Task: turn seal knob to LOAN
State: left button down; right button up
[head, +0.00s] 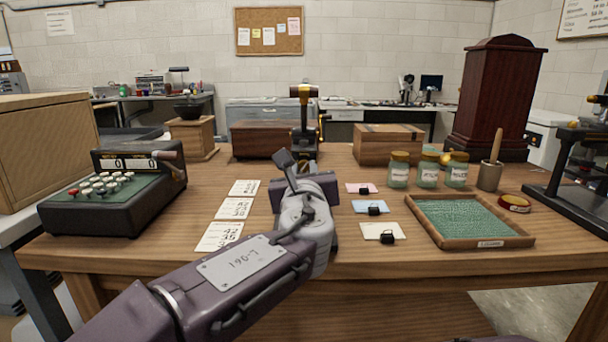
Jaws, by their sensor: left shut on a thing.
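A dark seal press (304,122) with a brass-banded top stands upright at the back middle of the wooden table. My left arm reaches in from the lower left, and my left gripper (304,177) points away from me at the lower front of the press. My own wrist hides the fingertips and the seal knob. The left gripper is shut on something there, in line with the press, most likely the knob. The knob's setting and any LOAN mark cannot be read. My right gripper is not in view.
A keyed adding machine (115,189) stands left. Paper slips (234,208) lie left of my arm, and small dark weights on cards (379,232) right. A green-lined tray (527,241), glass jars (428,172) and a mortar (489,176) fill the right. A wooden box (388,144) is behind.

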pick_arm(q)
jog(key=n+b, duration=0.2)
jog(key=n, duration=0.2)
jog(key=shift+f, duration=0.2)
jog(key=n+b, duration=0.2)
jog(key=n, duration=0.2)
jog(key=n+b, duration=0.2)
jog(key=n, duration=0.2)
jog(key=shift+d+b, duration=0.1)
jog(key=shift+b, duration=0.2)
jog(key=shift+r+n+b, duration=0.15)
jog(key=shift+n+b, duration=0.5)
jog(key=shift+n, duration=1.45)
jog(key=c, duration=1.2)
grip_release()
jog(key=shift+c, duration=0.2)
